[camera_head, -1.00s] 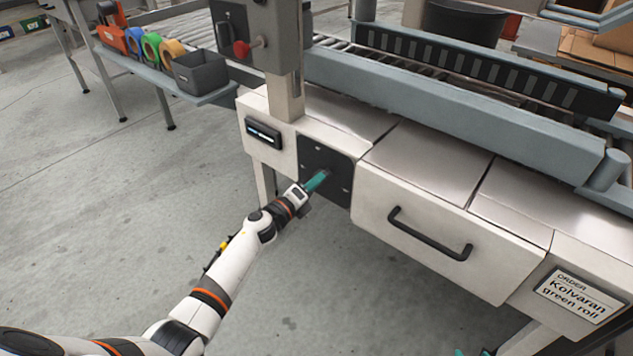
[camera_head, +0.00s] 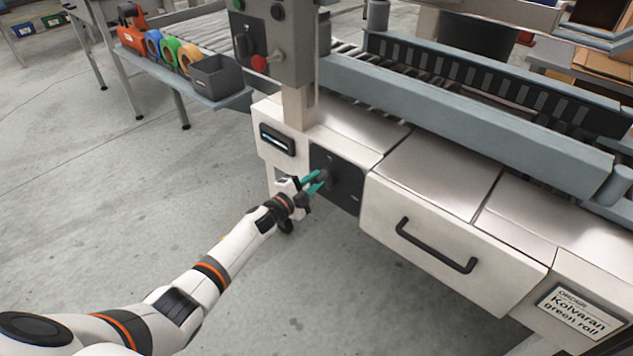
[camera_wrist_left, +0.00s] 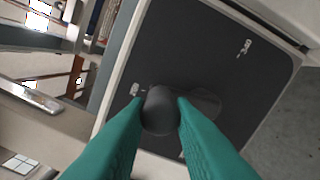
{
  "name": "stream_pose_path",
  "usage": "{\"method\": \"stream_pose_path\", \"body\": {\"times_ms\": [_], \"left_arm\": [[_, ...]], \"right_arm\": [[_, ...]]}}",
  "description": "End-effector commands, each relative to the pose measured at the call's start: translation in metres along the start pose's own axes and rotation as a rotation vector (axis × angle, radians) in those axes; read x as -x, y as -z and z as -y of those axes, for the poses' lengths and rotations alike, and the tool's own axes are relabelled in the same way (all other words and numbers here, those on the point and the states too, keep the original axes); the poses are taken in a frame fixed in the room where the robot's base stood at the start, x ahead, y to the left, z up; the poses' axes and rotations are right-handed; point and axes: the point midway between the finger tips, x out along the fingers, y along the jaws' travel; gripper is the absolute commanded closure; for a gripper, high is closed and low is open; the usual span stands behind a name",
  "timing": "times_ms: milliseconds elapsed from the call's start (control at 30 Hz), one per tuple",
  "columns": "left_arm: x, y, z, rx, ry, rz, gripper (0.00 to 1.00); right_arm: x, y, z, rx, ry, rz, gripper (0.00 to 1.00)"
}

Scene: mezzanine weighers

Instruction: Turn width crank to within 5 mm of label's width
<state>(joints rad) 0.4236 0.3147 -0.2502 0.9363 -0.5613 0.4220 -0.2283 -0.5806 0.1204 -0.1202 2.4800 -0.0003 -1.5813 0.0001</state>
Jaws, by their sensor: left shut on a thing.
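The width crank shows as a dark knob (camera_wrist_left: 160,108) on a black square panel (camera_head: 347,192) at the machine's front, left of the drawer. My left gripper (camera_head: 321,182) reaches the panel from the left with its teal fingers. In the left wrist view the fingers (camera_wrist_left: 160,122) are closed on either side of the knob. The crank's arm is mostly hidden behind knob and fingers. A small display (camera_head: 277,139) sits on the white housing left of the panel; its reading is too small to make out. My right gripper is not in view.
A drawer with a black handle (camera_head: 436,246) is right of the panel. An order card (camera_head: 580,312) reads "Kolvaran green roll". A post with a control box (camera_head: 285,45) rises above the display. A side shelf (camera_head: 215,100) holds coloured rolls and a grey bin. Floor at left is clear.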

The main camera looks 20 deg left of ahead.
Motion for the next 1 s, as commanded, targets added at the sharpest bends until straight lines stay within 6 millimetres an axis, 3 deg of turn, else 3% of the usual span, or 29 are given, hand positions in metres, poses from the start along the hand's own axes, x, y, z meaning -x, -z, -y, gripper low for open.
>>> {"method": "stream_pose_path", "body": {"times_ms": [400,900,933,1000], "left_arm": [[0.0004,0.0096,-0.0011,0.167,0.0,-0.003,1.0],[0.0005,0.0102,-0.0008,0.183,0.001,-0.002,1.0],[0.0005,0.0102,-0.0008,0.183,0.001,-0.002,0.76],[0.0005,0.0101,-0.0008,0.183,0.001,-0.002,0.65]], "right_arm": [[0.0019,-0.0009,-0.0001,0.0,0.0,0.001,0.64],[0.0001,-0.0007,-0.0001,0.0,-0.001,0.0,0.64],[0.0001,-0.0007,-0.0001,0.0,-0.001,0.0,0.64],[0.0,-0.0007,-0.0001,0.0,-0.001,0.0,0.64]]}}
